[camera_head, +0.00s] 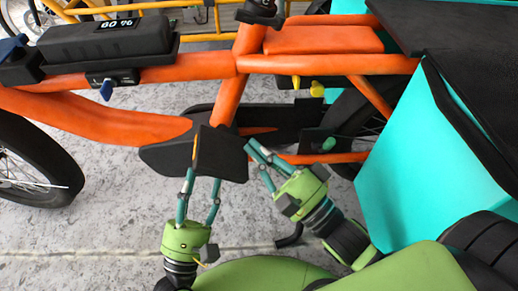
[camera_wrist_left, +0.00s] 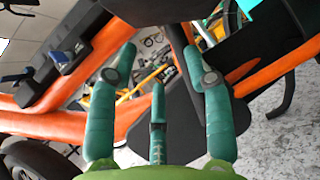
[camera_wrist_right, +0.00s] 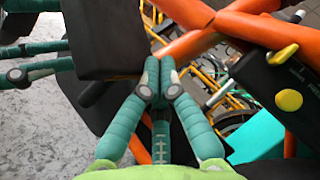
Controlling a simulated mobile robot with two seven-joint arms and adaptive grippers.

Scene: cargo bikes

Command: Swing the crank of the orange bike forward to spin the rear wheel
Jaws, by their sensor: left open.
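The orange bike (camera_head: 235,98) stands across the head view, its rear wheel (camera_head: 350,125) mostly hidden by the turquoise cargo box and frame. A wide black pedal (camera_head: 225,155) sits below the seat tube; it also shows in the right wrist view (camera_wrist_right: 100,40). The crank arm behind it is not clearly visible. My left gripper (camera_head: 200,182) is open, pointing up at the pedal from below, with its fingertips close to it; whether they touch I cannot tell. My right gripper (camera_head: 258,150) is just right of the pedal, its fingers together (camera_wrist_right: 160,72) and nothing visible between them.
The turquoise cargo box (camera_head: 400,165) stands close to the right of my right arm. A black battery pack (camera_head: 105,42) sits on the frame. The front wheel (camera_head: 35,165) is at the left edge. A yellow bike (camera_head: 210,10) stands behind. Grey floor is clear at lower left.

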